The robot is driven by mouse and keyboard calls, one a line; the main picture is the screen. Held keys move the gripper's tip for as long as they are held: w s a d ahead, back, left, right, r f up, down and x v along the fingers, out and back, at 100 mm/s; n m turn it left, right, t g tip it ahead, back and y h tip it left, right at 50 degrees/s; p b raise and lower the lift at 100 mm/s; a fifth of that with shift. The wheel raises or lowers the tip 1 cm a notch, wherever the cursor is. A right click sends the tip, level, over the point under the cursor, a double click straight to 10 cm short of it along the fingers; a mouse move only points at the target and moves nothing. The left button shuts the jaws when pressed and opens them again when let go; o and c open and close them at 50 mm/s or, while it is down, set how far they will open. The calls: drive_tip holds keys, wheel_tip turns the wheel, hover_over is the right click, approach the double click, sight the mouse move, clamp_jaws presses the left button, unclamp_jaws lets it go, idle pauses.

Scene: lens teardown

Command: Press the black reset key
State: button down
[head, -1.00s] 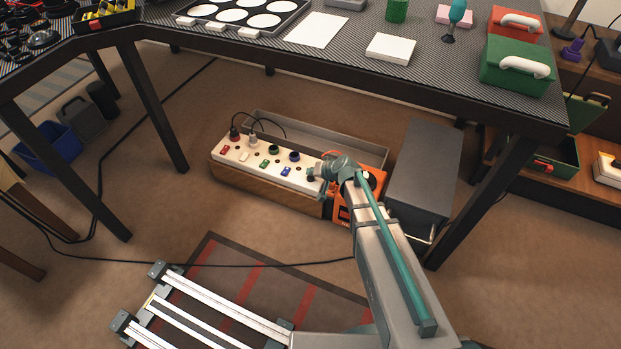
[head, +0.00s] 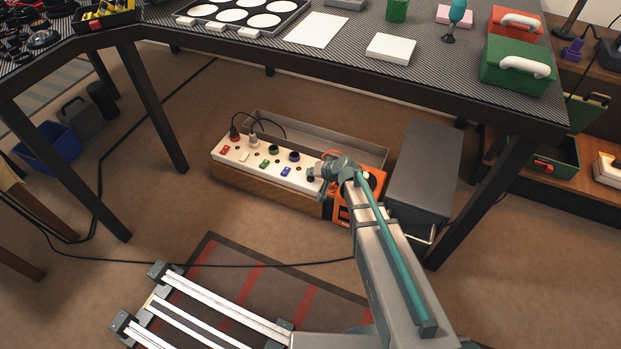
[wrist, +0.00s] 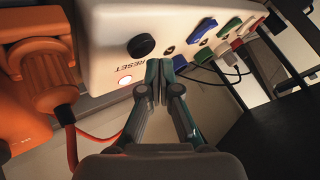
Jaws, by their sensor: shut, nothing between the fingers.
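The black reset key (wrist: 141,45) is a round black button on the white panel of the power strip (wrist: 105,18), beside the printed word RESET. A small lit white spot (wrist: 125,80) shows near that label. My gripper (wrist: 159,68) is shut and empty. In the wrist view its fingertips are close to the panel, just below and right of the key, and do not cover it. I cannot tell whether they touch the panel. In the head view the white-topped strip (head: 232,141) lies under the table, and my wrist hides its right end.
An orange plug and cord (wrist: 55,88) sit left of the key. Colored switches (wrist: 198,30) run along the strip to the right. In the head view, a dark grey box (head: 425,165) stands right of my arm, and the table (head: 330,85) overhangs behind.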

sight(312, 179)
drive_tip(key=shift+f+b, duration=0.3)
drive_tip(key=shift+f, duration=0.1)
drive_tip(key=shift+f+b, duration=0.35)
drive_tip(key=shift+f, duration=0.05)
idle(0.6)
drive_tip(key=shift+r, duration=0.15)
drive_tip(key=shift+r+p, duration=0.45)
drive_tip(key=shift+r, duration=0.25)
drive_tip(key=shift+r, duration=0.1)
drive_tip(key=shift+r+p, duration=1.55)
drive_tip(key=shift+r, duration=0.9)
drive_tip(key=shift+f, duration=0.1)
